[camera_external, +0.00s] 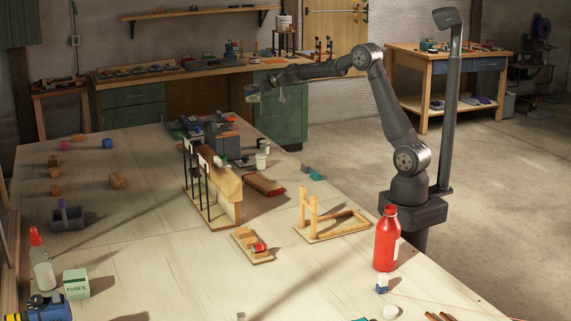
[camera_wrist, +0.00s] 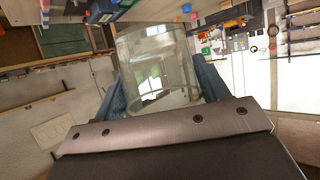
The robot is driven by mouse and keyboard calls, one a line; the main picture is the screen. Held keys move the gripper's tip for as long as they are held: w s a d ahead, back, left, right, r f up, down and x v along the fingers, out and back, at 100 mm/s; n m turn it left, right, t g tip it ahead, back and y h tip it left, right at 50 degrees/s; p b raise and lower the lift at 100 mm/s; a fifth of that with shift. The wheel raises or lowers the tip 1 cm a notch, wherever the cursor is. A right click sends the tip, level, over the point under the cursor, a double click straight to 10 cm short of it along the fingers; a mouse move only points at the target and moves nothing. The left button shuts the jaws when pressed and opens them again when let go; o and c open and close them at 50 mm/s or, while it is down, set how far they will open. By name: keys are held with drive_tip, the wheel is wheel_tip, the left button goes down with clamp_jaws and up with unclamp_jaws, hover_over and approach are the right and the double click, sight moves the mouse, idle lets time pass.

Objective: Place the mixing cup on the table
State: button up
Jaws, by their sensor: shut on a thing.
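My gripper (camera_external: 262,91) is raised above the far end of the table (camera_external: 120,235), in front of the green cabinet. In the wrist view its two blue fingers stand on either side of a clear, see-through cup (camera_wrist: 155,65), and it is shut on this mixing cup. The cup is tilted in the wrist view, and the room shows through its wall.
A wooden rack with black rods (camera_external: 212,190) and a cluster of small items (camera_external: 215,135) stand on the table below and near my gripper. A small white cup (camera_external: 262,161) stands close by. A red bottle (camera_external: 386,240) is at the right.

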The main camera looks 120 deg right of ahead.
drive_tip(key=s+d+m+g+h, duration=0.1)
drive_tip(key=s+d, duration=0.3)
drive_tip(key=s, duration=0.4)
drive_tip(key=s+d+m+g+h, duration=0.1)
drive_tip(key=s+d, duration=0.3)
drive_tip(key=s, duration=0.4)
wheel_tip(320, 180, down, 11)
drive_tip(key=w, duration=0.1)
drive_tip(key=w+f, duration=0.2)
drive_tip(key=w, duration=0.1)
drive_tip(key=w+f, duration=0.3)
drive_tip(key=w, duration=0.1)
drive_tip(key=w+d+f, duration=0.1)
drive_tip(key=w+f, duration=0.1)
drive_tip(key=w, duration=0.2)
drive_tip(key=shift+w+f, duration=0.15)
drive_tip(key=shift+w, duration=0.05)
drive_tip(key=shift+f, duration=1.95)
drive_tip(key=shift+f, duration=0.1)
drive_tip(key=o, duration=1.1)
